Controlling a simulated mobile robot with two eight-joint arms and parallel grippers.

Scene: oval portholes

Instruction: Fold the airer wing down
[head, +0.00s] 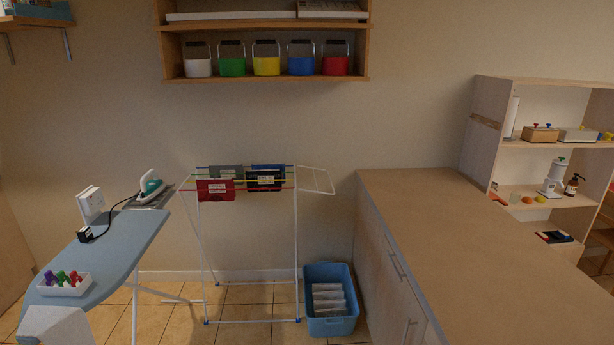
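The airer (297,245) is a white wire frame standing on the tiled floor against the back wall, between the ironing board and the wooden counter. Red, green and yellow rails run across its top, with red, grey, blue and black cloths hanging on them. A white wire wing (331,182) sticks out from the top right side of the airer, raised outward, with its outer end near the counter's back left corner. Nothing hangs on this wing.
A blue ironing board (128,233) with an iron (151,186) and a small tray (64,285) stands at the left. A blue bin (331,325) sits on the floor below the wing. The counter (450,230) fills the right. A wall shelf (265,78) hangs above.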

